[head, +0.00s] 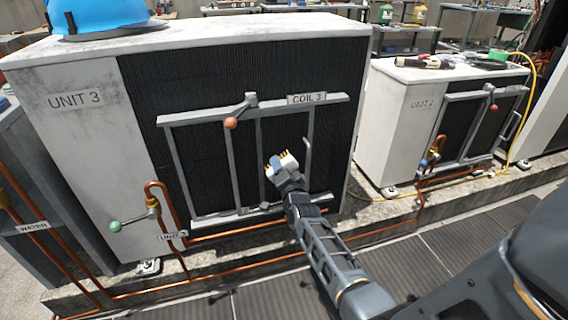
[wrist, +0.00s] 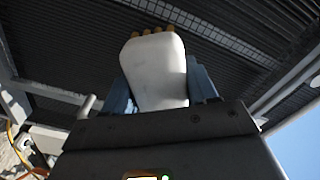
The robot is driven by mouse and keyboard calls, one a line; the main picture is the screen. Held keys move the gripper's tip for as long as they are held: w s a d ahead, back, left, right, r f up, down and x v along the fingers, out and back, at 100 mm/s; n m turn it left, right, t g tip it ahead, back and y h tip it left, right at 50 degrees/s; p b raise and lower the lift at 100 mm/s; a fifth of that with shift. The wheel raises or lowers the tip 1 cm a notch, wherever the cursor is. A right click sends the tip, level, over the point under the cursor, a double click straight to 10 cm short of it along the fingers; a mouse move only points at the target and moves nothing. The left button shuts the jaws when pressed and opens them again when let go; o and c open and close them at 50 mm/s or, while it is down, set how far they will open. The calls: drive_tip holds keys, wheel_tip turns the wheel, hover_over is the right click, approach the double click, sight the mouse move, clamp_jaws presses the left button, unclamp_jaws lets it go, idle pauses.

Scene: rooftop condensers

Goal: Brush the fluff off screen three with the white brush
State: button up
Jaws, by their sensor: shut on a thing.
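The white brush (head: 289,161) has tan bristles and is held in my gripper (head: 280,172), in front of the lower right part of screen three (head: 243,165). Screen three is the dark finned face of the unit labelled UNIT 3, under the plate COIL 3 (head: 307,99). In the wrist view, the white brush (wrist: 153,72) stands between the blue fingers of my gripper (wrist: 160,90), its bristles pointing at the dark fins (wrist: 70,55). I cannot tell whether the bristles touch the fins. No fluff can be made out on the screen.
A grey bar frame (head: 165,120) with an orange-knobbed lever (head: 231,123) stands in front of the screen. Copper pipes (head: 250,284) and a green-knobbed valve (head: 115,226) lie low. UNIT 2 (head: 400,120) stands at right. A blue hard hat (head: 100,14) sits on UNIT 3.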

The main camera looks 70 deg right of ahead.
idle(0.3)
drive_tip(key=p+v, duration=0.4)
drive_tip(key=v, duration=0.2)
idle(0.4)
drive_tip(key=shift+a, duration=0.1)
drive_tip(key=shift+p+v, duration=0.9)
drive_tip(key=shift+v, duration=0.55)
